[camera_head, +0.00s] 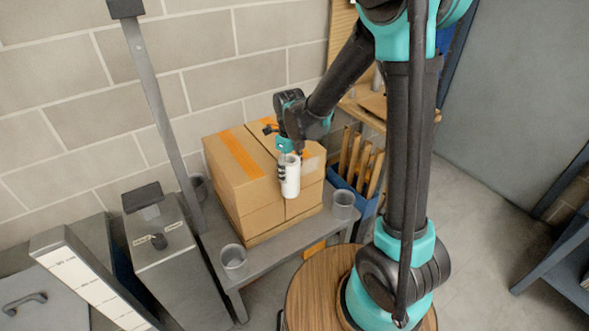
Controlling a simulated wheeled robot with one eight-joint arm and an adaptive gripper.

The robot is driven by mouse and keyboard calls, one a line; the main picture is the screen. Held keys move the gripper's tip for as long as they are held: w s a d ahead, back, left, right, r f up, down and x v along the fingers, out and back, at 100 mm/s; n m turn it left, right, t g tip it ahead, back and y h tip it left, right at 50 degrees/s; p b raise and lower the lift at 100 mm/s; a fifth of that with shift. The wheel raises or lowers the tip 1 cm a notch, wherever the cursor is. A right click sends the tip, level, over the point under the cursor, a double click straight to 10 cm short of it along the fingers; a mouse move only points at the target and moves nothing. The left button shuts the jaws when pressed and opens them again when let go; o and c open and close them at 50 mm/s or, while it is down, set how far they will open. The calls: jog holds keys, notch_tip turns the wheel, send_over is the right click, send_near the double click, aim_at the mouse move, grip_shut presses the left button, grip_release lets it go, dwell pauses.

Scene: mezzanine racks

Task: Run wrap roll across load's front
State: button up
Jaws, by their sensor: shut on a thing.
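The load is a block of brown cardboard boxes (242,192) with orange tape on top, standing on a grey table by the wall. My gripper (288,160) is shut on the white wrap roll (290,178), which it holds roughly upright at the boxes' front face, right of the middle. The roll hides part of that face. I cannot tell whether the roll touches the cardboard. A pale patch shows on the box just right of the roll.
A grey post (160,110) rises left of the boxes. A blue bin with wooden slats (358,165) stands at right. Grey cabinets stand at left; open floor lies at right.

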jog(key=shift+s+a, duration=1.1)
jog(key=shift+a, duration=0.55)
jog(key=shift+s+a, duration=1.1)
jog(key=shift+a, duration=0.6)
jog(key=shift+s+a, duration=1.1)
jog(key=shift+a, duration=0.55)
jog(key=shift+c, duration=0.5)
jog(key=shift+s+a, duration=0.1)
